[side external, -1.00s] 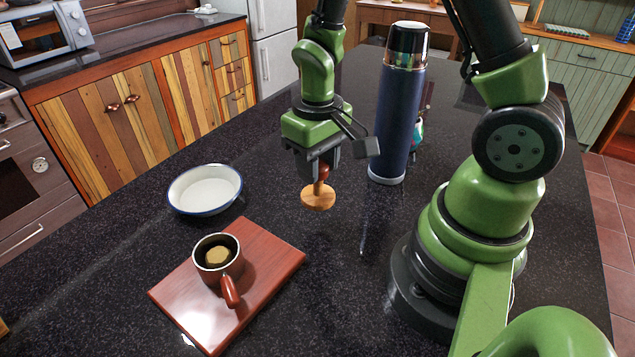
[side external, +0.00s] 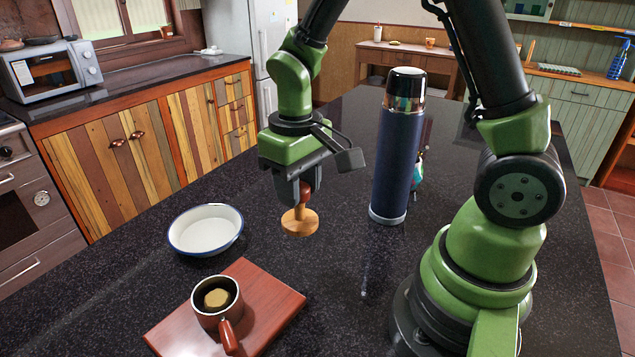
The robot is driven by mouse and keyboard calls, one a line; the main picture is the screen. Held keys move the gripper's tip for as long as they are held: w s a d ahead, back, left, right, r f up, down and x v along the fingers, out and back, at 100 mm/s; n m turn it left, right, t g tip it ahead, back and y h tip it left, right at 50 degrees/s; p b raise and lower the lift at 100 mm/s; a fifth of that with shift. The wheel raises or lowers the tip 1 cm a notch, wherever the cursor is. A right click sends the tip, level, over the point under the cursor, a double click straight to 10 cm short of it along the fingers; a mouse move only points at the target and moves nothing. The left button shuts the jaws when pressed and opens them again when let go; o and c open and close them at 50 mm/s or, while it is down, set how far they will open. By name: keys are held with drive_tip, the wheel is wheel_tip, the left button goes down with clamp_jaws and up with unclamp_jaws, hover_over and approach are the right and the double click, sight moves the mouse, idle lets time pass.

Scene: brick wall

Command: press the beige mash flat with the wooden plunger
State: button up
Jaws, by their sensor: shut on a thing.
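The wooden plunger (side external: 299,222) hangs upright below my gripper (side external: 301,194), with its round light-wood disc at the bottom. My gripper is shut on its red-brown handle and holds it above the dark counter. The beige mash (side external: 216,298) lies inside the dark cup (side external: 204,317), which has a red-brown handle pointing to the front. The cup stands on a red-brown wooden board (side external: 268,290) at the front left. The plunger is up and to the right of the cup, apart from it.
A white dish with a blue rim (side external: 206,229) stands left of the plunger. A tall dark blue flask (side external: 398,150) stands right of my gripper, with a small colourful object (side external: 417,172) partly hidden behind it. The counter (side external: 330,300) between board and arm base is clear.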

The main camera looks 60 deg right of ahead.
drive_tip(key=w+a+r+n, duration=0.1)
drive_tip(key=w+a+n, duration=0.15)
drive_tip(key=a, duration=0.55)
drive_tip(key=w+a+r+n, duration=0.1)
drive_tip(key=w+a+n, duration=0.15)
drive_tip(key=a, duration=0.45)
drive_tip(key=shift+s+f, duration=0.1)
drive_tip(key=shift+f, duration=2.6)
drive_tip(key=shift+f, duration=1.2)
idle(2.6)
